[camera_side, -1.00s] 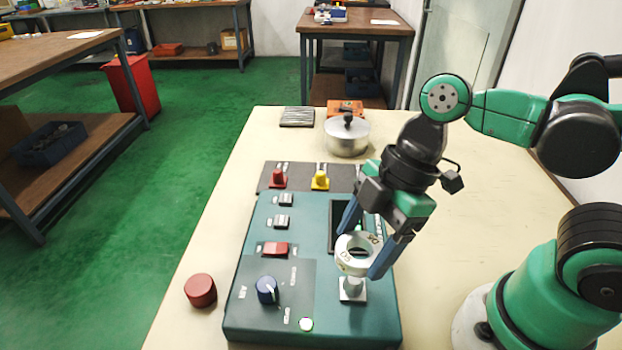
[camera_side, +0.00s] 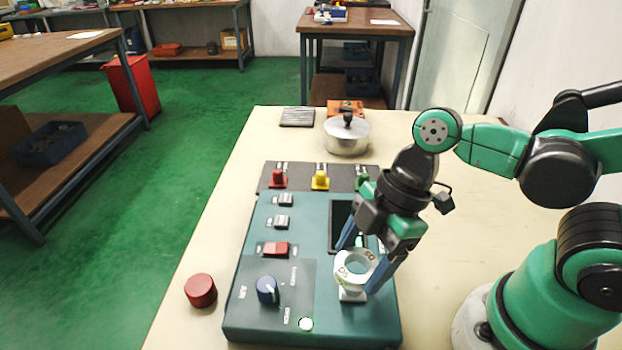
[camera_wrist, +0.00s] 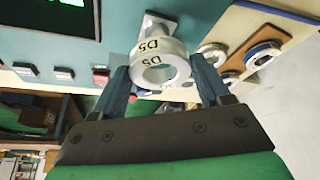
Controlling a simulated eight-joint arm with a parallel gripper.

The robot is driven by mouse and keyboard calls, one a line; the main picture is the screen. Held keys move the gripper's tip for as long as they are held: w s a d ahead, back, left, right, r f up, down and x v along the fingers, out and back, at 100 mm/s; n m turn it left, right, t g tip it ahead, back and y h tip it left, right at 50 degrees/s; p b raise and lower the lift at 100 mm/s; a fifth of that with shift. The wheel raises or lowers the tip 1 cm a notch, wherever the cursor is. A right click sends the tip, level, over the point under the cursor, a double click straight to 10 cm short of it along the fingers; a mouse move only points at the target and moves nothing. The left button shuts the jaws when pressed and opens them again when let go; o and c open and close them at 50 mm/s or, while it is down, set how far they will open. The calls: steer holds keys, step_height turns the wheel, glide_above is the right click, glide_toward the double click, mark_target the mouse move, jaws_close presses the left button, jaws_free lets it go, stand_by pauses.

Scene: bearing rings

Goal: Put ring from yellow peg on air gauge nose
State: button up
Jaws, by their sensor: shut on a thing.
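My gripper (camera_side: 360,265) is shut on a pale metal ring (camera_side: 344,273), one blue finger on each side of it. The ring, marked D5, also shows between the fingers in the wrist view (camera_wrist: 152,48). In the side view it is tilted, right over the air gauge's light base block (camera_side: 352,296). The nose is hidden behind the ring, so I cannot tell whether the ring is around it or just above. The yellow peg (camera_side: 320,181) stands at the back of the gauge with no ring visible on it.
A red peg (camera_side: 278,180) and a green peg (camera_side: 362,181) flank the yellow one. A blue knob (camera_side: 267,290) and red switch (camera_side: 275,249) sit left of the ring. A lidded metal pot (camera_side: 346,136) stands behind. Several rings (camera_wrist: 262,53) lie on a board in the wrist view.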

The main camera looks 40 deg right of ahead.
steer(key=shift+f, duration=0.1)
stand_by(0.3)
steer(key=shift+f, duration=0.85)
steer(key=shift+f, duration=0.8)
stand_by(0.7)
steer(key=o, duration=1.5)
steer(key=shift+c, duration=0.2)
steer(key=shift+r, duration=0.1)
steer(key=shift+r, duration=3.7)
